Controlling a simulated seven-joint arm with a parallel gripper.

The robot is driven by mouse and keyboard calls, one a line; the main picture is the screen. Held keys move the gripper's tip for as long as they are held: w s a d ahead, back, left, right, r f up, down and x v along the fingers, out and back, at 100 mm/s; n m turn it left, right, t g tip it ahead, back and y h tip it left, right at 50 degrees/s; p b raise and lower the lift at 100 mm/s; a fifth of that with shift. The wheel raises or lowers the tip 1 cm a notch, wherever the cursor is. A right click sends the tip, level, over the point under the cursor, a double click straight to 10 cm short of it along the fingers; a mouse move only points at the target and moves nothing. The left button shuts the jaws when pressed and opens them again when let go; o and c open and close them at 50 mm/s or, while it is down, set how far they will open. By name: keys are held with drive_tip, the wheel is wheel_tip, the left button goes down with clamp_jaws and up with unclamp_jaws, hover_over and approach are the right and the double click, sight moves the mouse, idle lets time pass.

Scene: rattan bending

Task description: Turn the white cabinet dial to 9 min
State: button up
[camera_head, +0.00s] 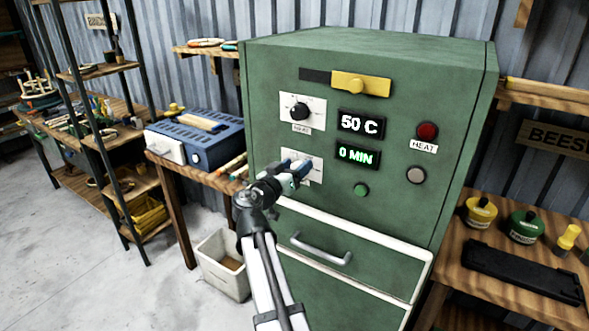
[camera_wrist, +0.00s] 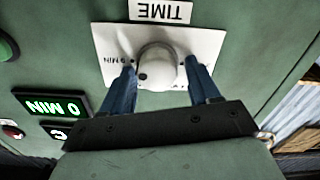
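The green cabinet (camera_head: 430,70) carries a black upper dial (camera_head: 300,111) and a lower dial on a white plate (camera_head: 318,160), mostly hidden by my gripper (camera_head: 296,170). In the wrist view the white dial (camera_wrist: 158,65) sits on its plate below a TIME label (camera_wrist: 160,11). My gripper (camera_wrist: 163,85) has its two blue fingers apart, one on each side of the white dial. I cannot tell whether they touch it. The time display (camera_head: 357,155) reads 0 MIN and the display above it (camera_head: 361,123) reads 50 C.
A red button (camera_head: 428,131) labelled HEAT, a grey button (camera_head: 416,175) and a green button (camera_head: 361,190) are on the cabinet front. A drawer handle (camera_head: 320,250) projects below my gripper. A yellow latch (camera_head: 361,84) is above. A blue box (camera_head: 205,140) stands on the left bench.

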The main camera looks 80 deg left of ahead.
drive_tip(key=shift+o, duration=0.4)
drive_tip(key=shift+s+d+f, duration=0.15)
drive_tip(key=shift+d, duration=0.1)
drive_tip(key=shift+s+d, duration=0.15)
drive_tip(key=shift+d, duration=0.05)
drive_tip(key=v, duration=1.3)
drive_tip(key=shift+n, duration=0.3)
